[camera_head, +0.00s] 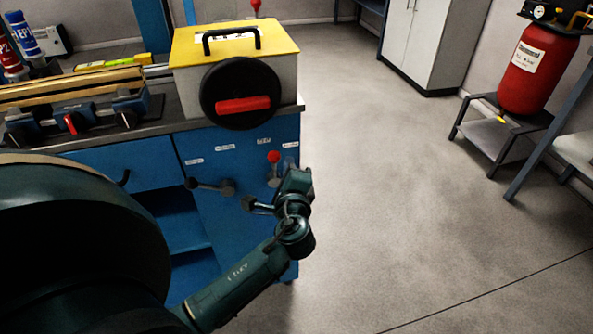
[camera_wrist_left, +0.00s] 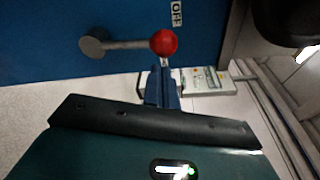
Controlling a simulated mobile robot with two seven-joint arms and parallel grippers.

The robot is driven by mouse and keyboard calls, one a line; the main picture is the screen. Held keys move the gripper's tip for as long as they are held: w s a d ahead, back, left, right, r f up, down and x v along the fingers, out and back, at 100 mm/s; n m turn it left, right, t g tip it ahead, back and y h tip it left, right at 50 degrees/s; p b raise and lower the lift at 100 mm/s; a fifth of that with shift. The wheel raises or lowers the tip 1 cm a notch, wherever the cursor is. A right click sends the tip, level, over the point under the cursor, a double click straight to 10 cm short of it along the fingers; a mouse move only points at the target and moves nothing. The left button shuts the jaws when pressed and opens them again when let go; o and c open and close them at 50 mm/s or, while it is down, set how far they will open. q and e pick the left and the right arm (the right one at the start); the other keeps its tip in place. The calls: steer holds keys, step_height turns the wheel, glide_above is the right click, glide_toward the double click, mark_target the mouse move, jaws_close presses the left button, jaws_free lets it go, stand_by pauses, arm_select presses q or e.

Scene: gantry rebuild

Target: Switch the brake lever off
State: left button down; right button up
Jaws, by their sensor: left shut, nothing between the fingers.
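The lever with a red ball knob (camera_head: 273,157) stands up from its grey hub on the front of the blue cabinet. In the left wrist view the knob (camera_wrist_left: 164,42) shows just beyond the fingers, on a grey bar from a round hub (camera_wrist_left: 92,43). A label reading OFF (camera_wrist_left: 176,12) is close to the knob. My left gripper (camera_head: 289,166) is at the cabinet's right edge, close beside the red knob. Its fingers (camera_wrist_left: 160,74) are shut and empty; whether they touch the lever is unclear. My right gripper is out of view.
A lever with a dark knob (camera_head: 207,186) is left on the same panel. A yellow-topped box (camera_head: 235,45) with a black wheel (camera_head: 240,93) stands above. Floor (camera_head: 400,200) to the right is clear.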

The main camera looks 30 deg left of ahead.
arm_select(q)
steer(key=shift+s+a+n, duration=0.3)
steer(key=shift+s+n, duration=0.05)
steer(key=shift+n, duration=0.25)
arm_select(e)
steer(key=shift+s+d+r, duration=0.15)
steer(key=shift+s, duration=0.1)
arm_select(q)
steer(key=shift+r, duration=0.1)
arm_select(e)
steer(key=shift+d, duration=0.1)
arm_select(q)
steer(key=shift+b, duration=0.3)
